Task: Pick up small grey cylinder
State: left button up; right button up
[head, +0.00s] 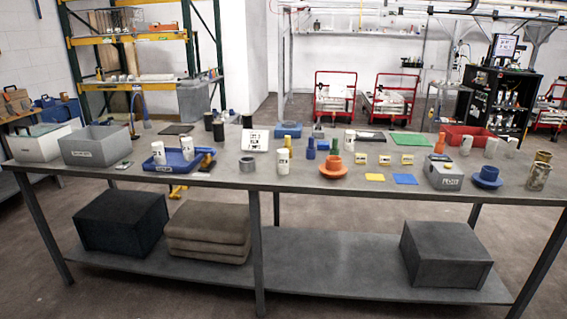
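A small grey cylinder (248,164), short and upright, stands near the front edge of the long grey table (310,180), left of a white cylinder with a dark label (283,161). Behind it is a white sign block (254,139). Other greyish cylinders stand at the right end of the table, such as a taller one (539,176) at the front right corner and a pale one (491,148) behind it. Neither of my grippers is in the head view.
An orange flanged part (333,168), small yellow blocks and a labelled grey box (442,174) stand to the right. Boxes fill parts of the lower shelf. Floor in front is clear.

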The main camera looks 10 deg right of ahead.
aim_at(159, 157)
jog(key=i+j, duration=0.15)
jog(key=j, duration=0.3)
jog(key=i+j+z, duration=0.15)
jog(key=j, duration=0.25)
jog(key=i+j, duration=0.15)
jog(key=j, duration=0.3)
jog(key=i+j+z, duration=0.15)
jog(key=j, duration=0.3)
jog(key=i+j, duration=0.1)
jog(key=j, duration=0.35)
jog(key=i+j+z, duration=0.15)
jog(key=j, duration=0.35)
jog(key=i+j, duration=0.1)
jog(key=j, duration=0.35)
jog(key=z, duration=0.05)
